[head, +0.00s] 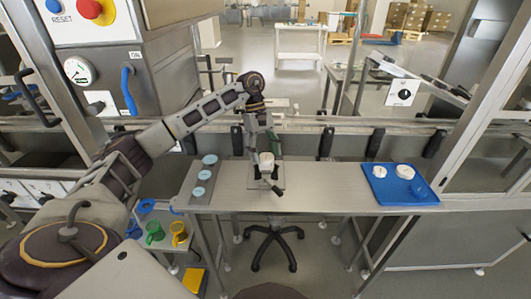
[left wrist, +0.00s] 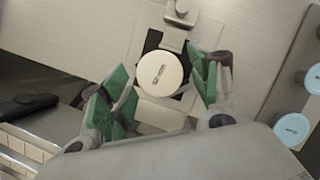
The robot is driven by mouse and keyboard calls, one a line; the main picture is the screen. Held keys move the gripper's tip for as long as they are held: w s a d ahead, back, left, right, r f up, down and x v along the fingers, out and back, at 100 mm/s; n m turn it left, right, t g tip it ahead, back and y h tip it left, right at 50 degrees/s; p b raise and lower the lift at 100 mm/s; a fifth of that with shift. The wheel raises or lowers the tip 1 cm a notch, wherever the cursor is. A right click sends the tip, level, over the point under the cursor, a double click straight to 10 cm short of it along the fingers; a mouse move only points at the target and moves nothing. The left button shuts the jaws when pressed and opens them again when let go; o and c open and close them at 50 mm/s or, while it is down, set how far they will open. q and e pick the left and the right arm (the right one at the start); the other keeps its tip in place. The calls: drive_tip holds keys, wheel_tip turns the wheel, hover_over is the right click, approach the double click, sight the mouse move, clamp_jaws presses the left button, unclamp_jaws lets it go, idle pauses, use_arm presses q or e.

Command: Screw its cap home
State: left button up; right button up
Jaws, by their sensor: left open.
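A round white cap (left wrist: 163,73) with a small dark mark on top shows in the left wrist view. It sits on a white jar (head: 266,161) that stands in a small metal fixture (head: 279,183) on the steel table. My left gripper (head: 264,148) is over the jar in the head view. In the left wrist view its green-padded fingers (left wrist: 162,84) are spread on either side of the cap, with visible gaps. The jar body is mostly hidden below the cap. I cannot tell how far the cap is threaded. My right gripper is not in view.
A blue tray (head: 381,198) with white items (head: 404,171) lies at the right. The table (head: 325,201) between is clear. A rail (head: 345,126) runs behind.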

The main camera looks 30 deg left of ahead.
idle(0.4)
use_arm(q)
drive_tip(key=shift+n, duration=0.4)
drive_tip(key=shift+s+n+t+b, duration=0.2)
drive_tip(key=shift+n+t+b, duration=0.7)
drive_tip(key=shift+n, duration=1.5)
drive_tip(key=shift+t, duration=0.3)
drive_tip(key=shift+n, duration=0.4)
drive_tip(key=shift+s+n+t+y+b, duration=0.15)
drive_tip(key=shift+n+t+b, duration=0.3)
drive_tip(key=shift+n, duration=0.9)
drive_tip(key=shift+s+n+t+y+b, duration=0.2)
drive_tip(key=shift+n+t, duration=0.35)
drive_tip(key=shift+n, duration=0.8)
drive_tip(key=shift+w, duration=0.15)
drive_tip(key=shift+c, duration=0.4)
